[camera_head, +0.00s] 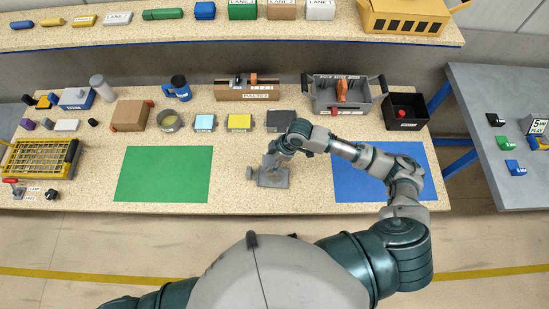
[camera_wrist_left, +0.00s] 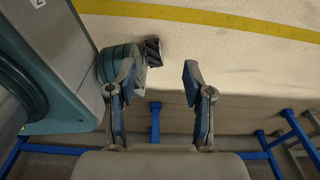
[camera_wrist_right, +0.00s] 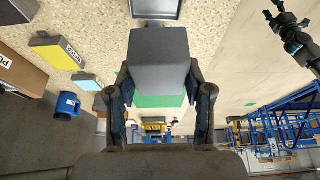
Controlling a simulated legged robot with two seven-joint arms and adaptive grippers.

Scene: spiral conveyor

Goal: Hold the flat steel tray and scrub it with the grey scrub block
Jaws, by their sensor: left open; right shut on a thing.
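The flat steel tray (camera_head: 274,183) lies on the speckled bench between the green and blue mats, near the front edge. Its rimmed end also shows at the top of the right wrist view (camera_wrist_right: 157,8). My right gripper (camera_head: 271,159) is over the tray, shut on the grey scrub block (camera_wrist_right: 160,62). I cannot tell whether the block touches the tray. My left gripper (camera_wrist_left: 160,70) is open and empty over the floor, away from the tray; it is out of the head view.
A green mat (camera_head: 163,174) lies left of the tray and a blue mat (camera_head: 385,185) right. Behind are a dark slab (camera_head: 280,121), a yellow block (camera_head: 239,122), a light blue block (camera_head: 204,123) and a grey bin (camera_head: 343,96). A yellow rack (camera_head: 40,158) stands far left.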

